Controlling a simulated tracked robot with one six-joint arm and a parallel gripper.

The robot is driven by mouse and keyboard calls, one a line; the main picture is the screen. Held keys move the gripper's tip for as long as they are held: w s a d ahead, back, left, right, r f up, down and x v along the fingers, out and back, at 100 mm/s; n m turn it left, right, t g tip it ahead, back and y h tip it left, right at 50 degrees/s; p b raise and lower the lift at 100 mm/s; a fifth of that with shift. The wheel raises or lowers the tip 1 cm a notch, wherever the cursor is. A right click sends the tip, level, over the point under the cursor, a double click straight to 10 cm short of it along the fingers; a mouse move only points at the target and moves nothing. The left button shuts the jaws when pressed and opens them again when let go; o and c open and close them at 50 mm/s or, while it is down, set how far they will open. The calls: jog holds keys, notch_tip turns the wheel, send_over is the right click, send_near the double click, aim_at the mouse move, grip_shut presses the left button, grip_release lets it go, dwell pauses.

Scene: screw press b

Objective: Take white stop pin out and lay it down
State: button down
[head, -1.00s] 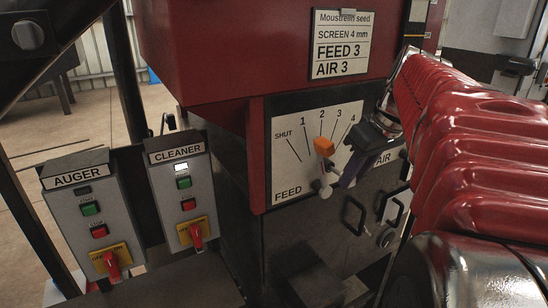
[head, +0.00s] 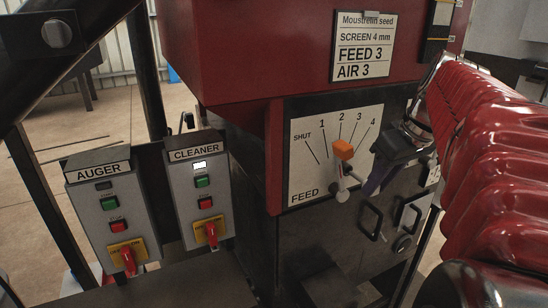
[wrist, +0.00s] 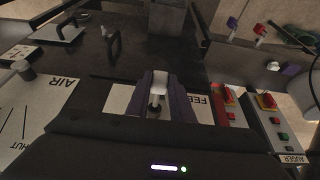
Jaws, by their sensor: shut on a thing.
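The white stop pin (head: 342,195) shows in the head view just below the orange-knobbed feed lever (head: 343,150), in front of the FEED scale plate (head: 308,165). My gripper (head: 357,184) comes in from the right at the pin, with one purple finger plain to see. In the wrist view the pin (wrist: 160,82) lies between the two purple fingers of my gripper (wrist: 161,94), which are shut on it. Whether the pin still sits in its hole cannot be told. The orange knob stands near mark 2.
A red hopper (head: 240,50) with a settings card (head: 364,47) is above. The AUGER box (head: 108,210) and CLEANER box (head: 200,190) stand left. A black handle (head: 371,221) is below right of the pin. A dark flat ledge (head: 190,285) in front is clear.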

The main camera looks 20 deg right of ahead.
jog(key=shift+s, duration=0.1)
jog(key=shift+s, duration=1.15)
